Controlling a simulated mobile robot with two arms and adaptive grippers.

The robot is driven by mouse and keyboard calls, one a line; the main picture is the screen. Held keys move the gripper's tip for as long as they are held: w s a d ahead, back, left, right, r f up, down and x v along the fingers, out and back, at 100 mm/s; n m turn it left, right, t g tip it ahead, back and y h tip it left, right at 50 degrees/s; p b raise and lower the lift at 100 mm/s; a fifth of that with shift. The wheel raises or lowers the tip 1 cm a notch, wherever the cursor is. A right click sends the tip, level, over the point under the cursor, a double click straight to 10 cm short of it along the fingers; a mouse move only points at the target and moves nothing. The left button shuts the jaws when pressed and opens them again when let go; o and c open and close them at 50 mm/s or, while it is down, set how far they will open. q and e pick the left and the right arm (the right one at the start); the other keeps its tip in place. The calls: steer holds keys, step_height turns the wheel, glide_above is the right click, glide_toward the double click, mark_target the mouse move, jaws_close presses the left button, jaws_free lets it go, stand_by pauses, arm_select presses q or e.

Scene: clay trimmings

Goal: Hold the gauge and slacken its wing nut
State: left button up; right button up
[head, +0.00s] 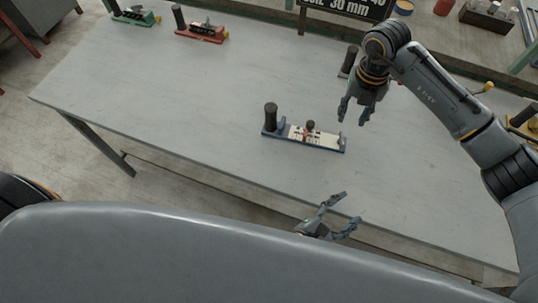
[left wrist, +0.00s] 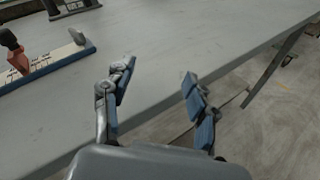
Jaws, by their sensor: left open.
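The gauge with the blue base (head: 330,147) lies on the grey table, near its front edge. It has a white scale strip, a dark upright handle at its left end and a red slider with a dark knob near the middle. Its right part shows at the left edge of the left wrist view (left wrist: 62,54), with the red slider. My left gripper (head: 338,208) is open and empty, low beyond the table's front edge; its spread fingers show in the left wrist view (left wrist: 155,78). My right gripper (head: 354,110) is above the table, just behind the gauge's right end, fingers apart and empty.
The grey table (head: 190,100) is clear around the gauge. A red gauge (head: 203,36) and a green gauge (head: 135,18) stand at the back left. A dark-handled piece (head: 347,62) is partly hidden by my right arm. A yellow item (head: 524,116) is at the right.

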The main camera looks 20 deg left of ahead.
mark_target(271, 117)
arm_select(q)
steer(key=w+a+n+t+y, duration=0.1)
steer(key=a+n, duration=0.1)
steer(key=a, duration=0.1)
steer(key=w+a+r+n+t+y, duration=0.1)
steer(key=w+a+n+y, duration=0.1)
steer(key=a, duration=0.1)
steer(key=w+a+r+n+t+y, duration=0.1)
steer(key=w+a+n, duration=0.1)
steer(key=a, duration=0.1)
steer(key=shift+w+r+t+y, duration=0.15)
steer(key=shift+w+t+y, duration=0.05)
steer(key=shift+t+y, duration=0.2)
steer(key=a+n+y, duration=0.2)
steer(key=a, duration=0.2)
steer(key=w+a+r+n+t+y, duration=0.1)
steer(key=a+n+y, duration=0.2)
steer(key=a, duration=0.1)
steer(key=w+a+r+n+y, duration=0.1)
steer(key=a+n+y, duration=0.2)
steer(key=a, duration=0.1)
steer(key=shift+a+r+t, duration=0.1)
steer(key=shift+r+t, duration=0.1)
steer(key=shift+t, duration=0.1)
steer(key=shift+w+a+y, duration=0.2)
steer(key=shift+y, duration=0.1)
steer(key=x, duration=1.3)
steer(key=shift+w+f, duration=0.1)
